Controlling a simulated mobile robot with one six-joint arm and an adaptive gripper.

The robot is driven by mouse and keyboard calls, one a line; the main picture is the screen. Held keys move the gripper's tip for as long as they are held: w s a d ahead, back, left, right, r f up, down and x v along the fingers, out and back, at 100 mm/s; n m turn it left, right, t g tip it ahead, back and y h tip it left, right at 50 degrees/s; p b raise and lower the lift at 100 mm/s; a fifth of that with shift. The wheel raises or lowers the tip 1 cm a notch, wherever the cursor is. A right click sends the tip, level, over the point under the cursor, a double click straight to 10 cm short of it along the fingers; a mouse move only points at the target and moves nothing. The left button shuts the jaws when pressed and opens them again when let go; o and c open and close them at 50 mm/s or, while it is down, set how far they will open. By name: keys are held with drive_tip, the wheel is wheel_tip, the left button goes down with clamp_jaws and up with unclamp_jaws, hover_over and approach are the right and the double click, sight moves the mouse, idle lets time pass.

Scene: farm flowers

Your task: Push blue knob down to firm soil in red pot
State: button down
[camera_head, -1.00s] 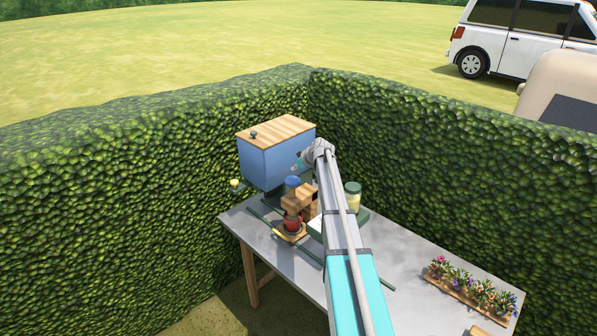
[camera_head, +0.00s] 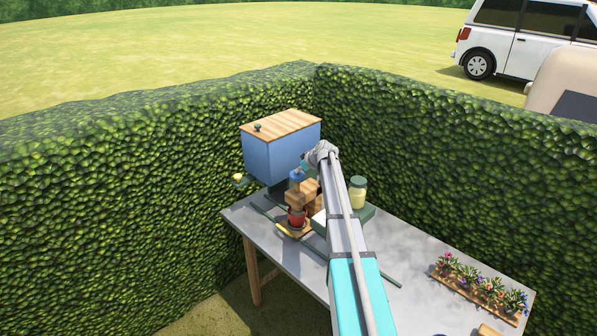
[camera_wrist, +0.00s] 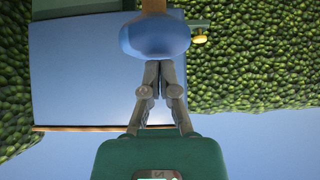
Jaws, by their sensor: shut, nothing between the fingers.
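The blue knob (camera_head: 297,175) is a rounded cap above a wooden block (camera_head: 301,193). The red pot (camera_head: 297,216) stands under the block on the table, and its soil is hidden. In the wrist view the blue knob (camera_wrist: 155,36) fills the top middle, with a wooden shaft beyond it. My gripper (camera_wrist: 161,63) is shut and empty, its fingertips together at the knob's edge, touching or almost touching it. In the head view my gripper (camera_head: 303,167) is small, just above the knob.
A blue box (camera_head: 275,158) with a wooden lid stands behind the knob. A jar (camera_head: 357,191) is right of my arm. A flower tray (camera_head: 475,292) sits at the table's right end. Hedges (camera_head: 120,180) enclose the table (camera_head: 390,245); its middle right is mostly clear.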

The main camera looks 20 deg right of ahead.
sight(302, 178)
drive_tip(key=shift+f, duration=0.1)
wheel_tip(302, 178, down, 5)
drive_tip(key=b, duration=0.5)
drive_tip(key=shift+s, duration=0.1)
idle(0.4)
wheel_tip(302, 178, up, 4)
drive_tip(key=p, duration=0.4)
drive_tip(key=shift+a+r, duration=0.1)
drive_tip(key=shift+r, duration=0.15)
drive_tip(key=p+v, duration=0.7)
drive_tip(key=v, duration=0.2)
drive_tip(key=shift+s+d+r, duration=0.2)
drive_tip(key=shift+d, duration=0.05)
drive_tip(key=shift+a, duration=0.1)
idle(0.7)
